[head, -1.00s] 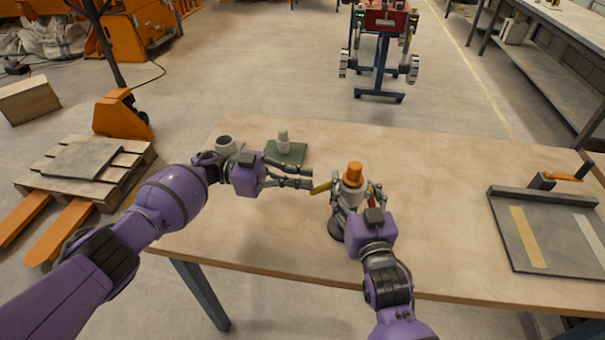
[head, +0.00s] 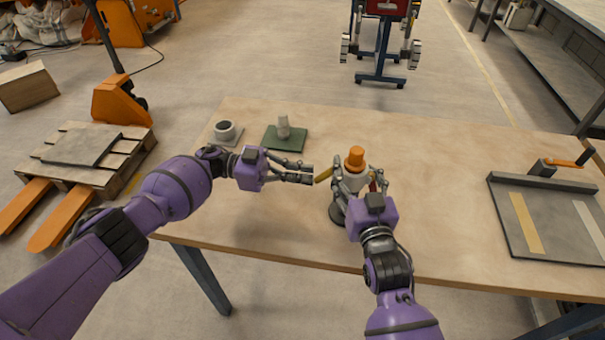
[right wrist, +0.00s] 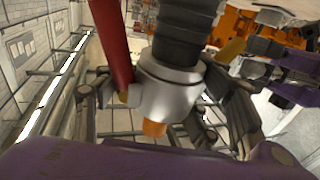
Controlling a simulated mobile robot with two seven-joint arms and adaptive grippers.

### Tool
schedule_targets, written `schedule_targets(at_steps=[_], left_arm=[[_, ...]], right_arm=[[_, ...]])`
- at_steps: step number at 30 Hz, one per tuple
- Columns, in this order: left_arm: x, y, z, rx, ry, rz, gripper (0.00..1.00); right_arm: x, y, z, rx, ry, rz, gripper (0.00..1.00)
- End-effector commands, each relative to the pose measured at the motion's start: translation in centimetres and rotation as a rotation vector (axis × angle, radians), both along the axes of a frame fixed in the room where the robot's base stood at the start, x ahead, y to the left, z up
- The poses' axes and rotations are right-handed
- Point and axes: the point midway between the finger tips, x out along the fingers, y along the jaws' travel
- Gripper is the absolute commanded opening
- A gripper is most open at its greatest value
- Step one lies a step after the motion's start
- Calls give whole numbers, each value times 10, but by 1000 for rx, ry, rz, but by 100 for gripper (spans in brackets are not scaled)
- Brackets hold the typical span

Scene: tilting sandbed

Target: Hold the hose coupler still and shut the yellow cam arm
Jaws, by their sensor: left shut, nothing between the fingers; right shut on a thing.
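The hose coupler (head: 352,181) stands upright on the table, a grey metal body with an orange top and a dark base. In the right wrist view its metal body (right wrist: 170,85) shows with a black ribbed hose (right wrist: 188,35). My right gripper (head: 360,186) is shut around the coupler. The yellow cam arm (head: 324,174) sticks out to the left of the coupler, and shows in the right wrist view (right wrist: 232,48). A red arm (right wrist: 112,45) is on the opposite side. My left gripper (head: 310,174) is shut and empty, its fingertips beside the yellow arm's outer end; contact is unclear.
A green mat (head: 285,140) with a pale fitting and a grey cup-like part (head: 226,131) lie at the table's back left. A grey tray (head: 505,220) with strips and an orange-handled clamp is at the right. The table between is clear.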

Motion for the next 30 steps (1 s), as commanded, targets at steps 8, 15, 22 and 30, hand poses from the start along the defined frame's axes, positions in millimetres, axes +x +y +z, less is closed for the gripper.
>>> schedule_targets(at_steps=[8, 15, 22, 30], left_arm=[[-1, -8, 8, -17, -8, -14, 0], [0, -7, 8, -16, -8, -11, 0], [0, -4, 7, -12, -7, -8, 0], [1, -2, 7, -10, -7, -5, 0]], right_arm=[[0, 7, 1, 10, 2, 10, 17], [0, 6, 0, 8, 3, 9, 17], [0, 4, 0, 6, 2, 6, 17], [0, 3, 0, 4, 2, 4, 17]])
